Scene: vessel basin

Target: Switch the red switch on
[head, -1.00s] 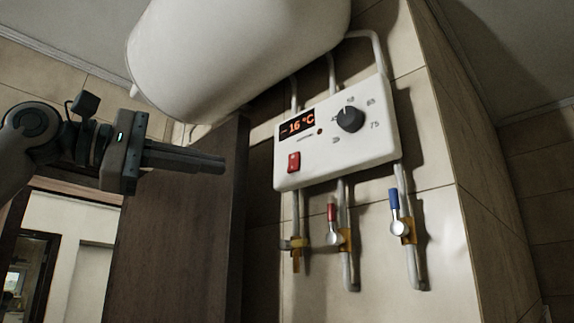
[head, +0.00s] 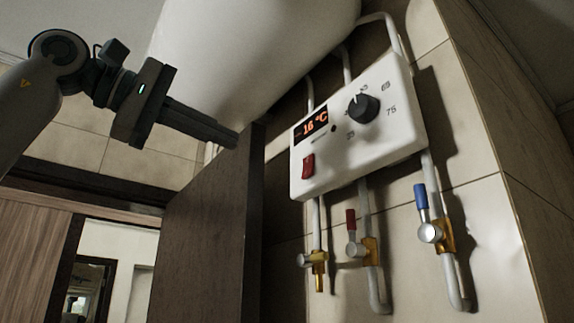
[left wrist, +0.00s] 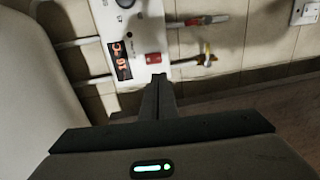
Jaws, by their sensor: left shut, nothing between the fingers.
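The red switch (head: 308,166) sits at the lower left of the white control box (head: 400,148) on the tiled wall. It also shows in the left wrist view (left wrist: 153,58), just beyond my fingertips. The box has a lit display (head: 311,126) reading about 16 °C and a dark round knob (head: 363,107). My left gripper (head: 236,138) is shut and empty, pointing right, to the left of the box and a little above the switch's height. In the head view a gap shows between fingertips and switch. My right gripper is not in view.
A large white tank (head: 250,50) hangs above and left of the box. A dark wooden door or panel (head: 208,235) stands below my left gripper. Pipes with a red-handled valve (head: 351,222) and a blue-handled valve (head: 422,200) run below the box.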

